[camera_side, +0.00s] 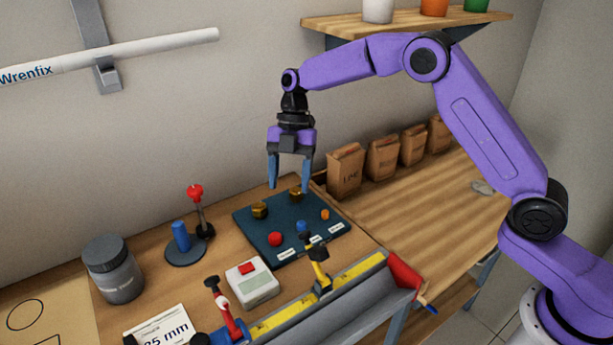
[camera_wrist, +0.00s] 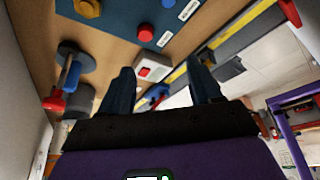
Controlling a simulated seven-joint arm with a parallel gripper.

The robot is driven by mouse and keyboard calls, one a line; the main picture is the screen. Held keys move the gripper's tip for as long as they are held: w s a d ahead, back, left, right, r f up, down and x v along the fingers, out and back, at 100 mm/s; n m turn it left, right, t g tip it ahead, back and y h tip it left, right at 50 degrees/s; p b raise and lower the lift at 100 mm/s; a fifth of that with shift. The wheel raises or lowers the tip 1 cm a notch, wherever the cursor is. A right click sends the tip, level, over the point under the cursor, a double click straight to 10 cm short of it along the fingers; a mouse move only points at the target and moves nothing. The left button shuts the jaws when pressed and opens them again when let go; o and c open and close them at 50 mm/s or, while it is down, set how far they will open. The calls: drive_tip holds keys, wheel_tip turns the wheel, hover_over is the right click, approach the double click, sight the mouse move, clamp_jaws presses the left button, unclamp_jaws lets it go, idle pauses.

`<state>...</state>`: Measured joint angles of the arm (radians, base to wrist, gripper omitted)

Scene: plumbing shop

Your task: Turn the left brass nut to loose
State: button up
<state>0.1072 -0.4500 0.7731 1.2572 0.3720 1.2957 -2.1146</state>
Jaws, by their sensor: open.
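The left brass nut (camera_side: 259,210) sits on a dark blue board (camera_side: 245,229) on the wooden bench. The right brass nut (camera_side: 296,194) sits near the board's back corner. My gripper (camera_side: 289,187) is open and empty, pointing down, with its blue fingertips above the back of the board. In the side view the fingertips overlap the area near the right nut; their exact height is hard to tell. In the wrist view one brass nut (camera_wrist: 88,8) shows at the top edge, apart from the fingers of my gripper (camera_wrist: 163,82). The angle marks of the nuts cannot be read.
The board also bears a red knob (camera_side: 275,239), a blue knob (camera_side: 302,226) and an orange knob (camera_side: 325,214). A blue peg and red-topped lever (camera_side: 197,193) stand left of it. A white box (camera_side: 252,284) and yellow level (camera_side: 350,275) lie in front. Paper bags (camera_side: 345,170) stand behind right.

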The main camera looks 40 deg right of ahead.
drive_tip(key=shift+s+d+r, duration=0.25)
drive_tip(key=shift+s+r, duration=0.1)
drive_tip(key=shift+s, duration=0.35)
drive_tip(key=shift+s+d+r, duration=0.25)
drive_tip(key=shift+s+r, duration=0.05)
drive_tip(key=shift+s, duration=0.4)
drive_tip(key=shift+s+d+r, duration=0.25)
drive_tip(key=shift+s+r, duration=0.1)
drive_tip(key=shift+s, duration=0.35)
wheel_tip(320, 180, up, 2)
drive_tip(key=m+t+h, duration=0.6)
drive_tip(key=m+h, duration=0.1)
drive_tip(key=m, duration=2.9)
hover_over(259, 206)
drive_tip(key=s+a, duration=0.5)
drive_tip(key=x, duration=1.6)
drive_tip(key=shift+w+a+f, duration=0.15)
drive_tip(key=shift+w, duration=0.3)
